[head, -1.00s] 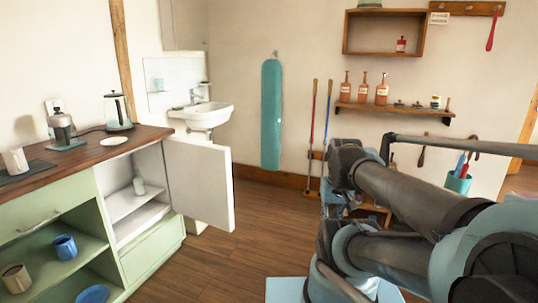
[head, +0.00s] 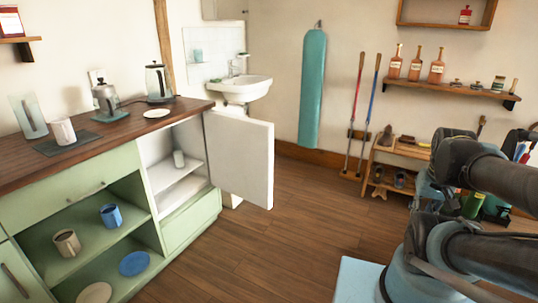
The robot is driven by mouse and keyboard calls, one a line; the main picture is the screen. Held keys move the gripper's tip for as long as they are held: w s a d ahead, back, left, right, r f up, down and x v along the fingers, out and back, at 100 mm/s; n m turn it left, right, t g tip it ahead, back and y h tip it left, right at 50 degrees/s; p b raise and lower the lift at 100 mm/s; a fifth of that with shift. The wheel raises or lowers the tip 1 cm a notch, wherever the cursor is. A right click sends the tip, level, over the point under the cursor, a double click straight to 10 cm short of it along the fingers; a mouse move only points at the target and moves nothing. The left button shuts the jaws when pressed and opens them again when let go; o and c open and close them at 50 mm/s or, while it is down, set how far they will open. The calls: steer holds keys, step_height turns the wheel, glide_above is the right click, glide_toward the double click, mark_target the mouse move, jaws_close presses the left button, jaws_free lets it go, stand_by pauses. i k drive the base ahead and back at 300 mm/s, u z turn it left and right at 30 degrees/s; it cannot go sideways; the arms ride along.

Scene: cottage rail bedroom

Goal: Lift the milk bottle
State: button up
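My arm is folded at the right of the head view, well away from the cabinet. My gripper is not visible.
Open shelves hold mugs and plates. A sink (head: 242,88) is behind the door. The wooden floor (head: 255,235) before the cabinet is clear.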

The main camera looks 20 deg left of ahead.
mark_target(177, 150)
steer(key=z, duration=0.5)
steer(key=i, duration=3.55)
steer(key=u, duration=3.45)
